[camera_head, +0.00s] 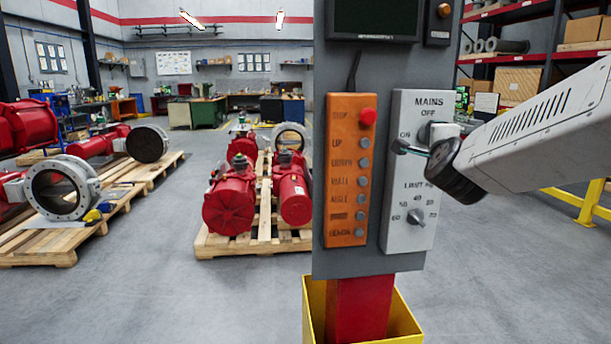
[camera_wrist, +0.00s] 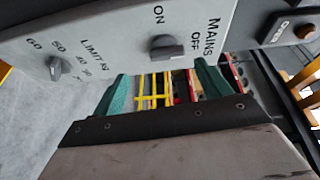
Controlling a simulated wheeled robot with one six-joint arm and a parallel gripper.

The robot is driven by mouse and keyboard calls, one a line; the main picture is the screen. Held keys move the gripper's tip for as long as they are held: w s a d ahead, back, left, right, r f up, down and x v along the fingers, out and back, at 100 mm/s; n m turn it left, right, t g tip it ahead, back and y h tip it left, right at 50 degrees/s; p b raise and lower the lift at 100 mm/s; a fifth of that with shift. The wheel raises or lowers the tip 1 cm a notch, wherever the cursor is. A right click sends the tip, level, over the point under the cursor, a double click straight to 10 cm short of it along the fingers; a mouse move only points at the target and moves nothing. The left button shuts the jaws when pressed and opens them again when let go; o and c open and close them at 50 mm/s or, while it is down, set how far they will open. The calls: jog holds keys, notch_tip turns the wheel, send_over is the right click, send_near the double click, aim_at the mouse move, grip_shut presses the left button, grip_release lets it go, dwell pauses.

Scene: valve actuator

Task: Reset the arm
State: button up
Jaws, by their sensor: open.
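My gripper (camera_head: 420,148) is in front of the upper part of the grey MAINS panel (camera_head: 405,180) in the head view. In the wrist view, my gripper (camera_wrist: 161,72) has its two teal fingers spread apart, with nothing between them. The MAINS knob (camera_wrist: 168,47) with ON and OFF marks lies just beyond the fingertips, and its pointer is near OFF. In the head view the gripper and arm partly cover that knob. The LIMIT kg dial (camera_head: 416,217) is lower on the panel; it also shows in the wrist view (camera_wrist: 55,68).
An orange button box (camera_head: 346,200) with a red button (camera_head: 368,116) is left of the panel, on the same grey board. A dark screen (camera_head: 372,18) is above. Pallets (camera_head: 215,245) with red actuators stand behind on the left. A yellow rail (camera_head: 585,208) is at right.

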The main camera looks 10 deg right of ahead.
jog(key=s+a+f+n+g+y, duration=0.8)
jog(key=s+a+f+n, duration=0.25)
jog(key=f+n, duration=0.35)
jog(key=s+f+n+g, duration=0.1)
jog(key=s+n+g, duration=0.2)
jog(key=s, duration=0.9)
jog(key=s+d+f+n+g+h, duration=0.1)
jog(key=s+n+g, duration=0.3)
jog(key=s, duration=0.8)
jog(key=shift+d+f+h, duration=0.25)
jog(key=shift+f+h, duration=0.05)
jog(key=shift+f, duration=0.05)
jog(key=shift+s, duration=0.1)
